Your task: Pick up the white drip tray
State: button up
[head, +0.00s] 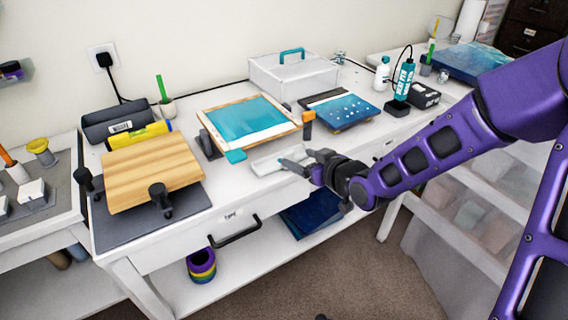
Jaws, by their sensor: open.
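The white drip tray (266,166) lies near the front edge of the white table, in front of the teal resin panel. It is shallow and light coloured. My gripper (298,162) is at the right end of the tray, coming in from the right. Its jaws are open, with the grey fingers pointing left toward the tray. The fingers overlap the tray's right end in the picture, and I cannot tell whether they touch it. That end is partly hidden by the fingers.
A teal panel in a wooden frame (247,122) stands just behind the tray. An orange-topped clamp (308,118) is close to my gripper. A wooden board (153,172) is at left, a dark blue panel (341,109) behind right. A clear box (293,78) stands at the back.

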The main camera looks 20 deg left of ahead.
aim_at(290, 154)
jog(key=x, duration=0.7)
jog(key=shift+f+b, duration=0.2)
jog(key=shift+b, duration=0.1)
grip_shut()
